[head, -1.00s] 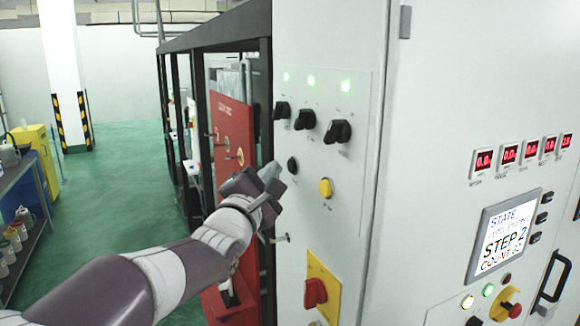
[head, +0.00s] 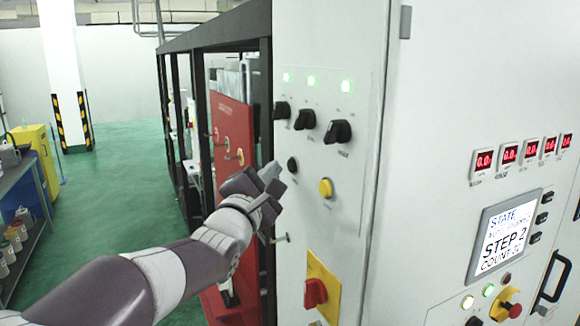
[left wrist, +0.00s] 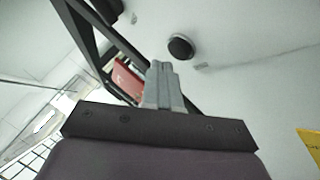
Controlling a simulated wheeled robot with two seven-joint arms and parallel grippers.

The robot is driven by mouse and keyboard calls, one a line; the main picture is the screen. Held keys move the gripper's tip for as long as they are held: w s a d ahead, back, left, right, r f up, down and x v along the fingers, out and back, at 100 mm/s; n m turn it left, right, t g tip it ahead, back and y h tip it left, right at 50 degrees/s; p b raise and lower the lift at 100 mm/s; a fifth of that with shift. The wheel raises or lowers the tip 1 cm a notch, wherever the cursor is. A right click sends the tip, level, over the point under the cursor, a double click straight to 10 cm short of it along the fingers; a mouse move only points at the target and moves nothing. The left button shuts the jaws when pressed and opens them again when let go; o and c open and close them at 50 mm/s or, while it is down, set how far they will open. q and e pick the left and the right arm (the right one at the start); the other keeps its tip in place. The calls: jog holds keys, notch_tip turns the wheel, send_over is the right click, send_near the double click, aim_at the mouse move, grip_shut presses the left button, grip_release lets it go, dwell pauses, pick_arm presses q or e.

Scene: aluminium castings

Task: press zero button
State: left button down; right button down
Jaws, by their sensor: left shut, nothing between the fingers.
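A black round button (head: 292,165) sits on the light grey cabinet panel (head: 355,215), below a row of black knobs. A yellow round button (head: 326,187) is to its right and a little lower. The labels are too small to read, so I cannot tell which is marked zero. My left gripper (head: 271,172) is shut and empty, its tips just left of the black button in the head view. In the left wrist view the shut fingers (left wrist: 161,68) point towards the black button (left wrist: 181,46), with a gap visible between them in the picture. My right gripper is not in view.
Several black knobs (head: 337,131) sit under green lamps. A red switch on a yellow plate (head: 321,288) is below. A display reading STEP 2 (head: 503,236) is at the right. A red panel (head: 232,135) and black frame stand behind my gripper.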

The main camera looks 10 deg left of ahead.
pick_arm(q)
jog(key=shift+w+d, duration=0.1)
jog(key=shift+d, duration=0.05)
dwell(0.3)
jog(key=shift+w+d, duration=0.15)
jog(key=shift+d, duration=0.1)
jog(key=shift+w+d, duration=0.2)
jog(key=shift+d, duration=0.1)
dwell(0.7)
dwell(0.4)
jog(key=shift+s+a+b, duration=0.35)
jog(key=shift+s+a, duration=0.1)
jog(key=shift+a, duration=0.2)
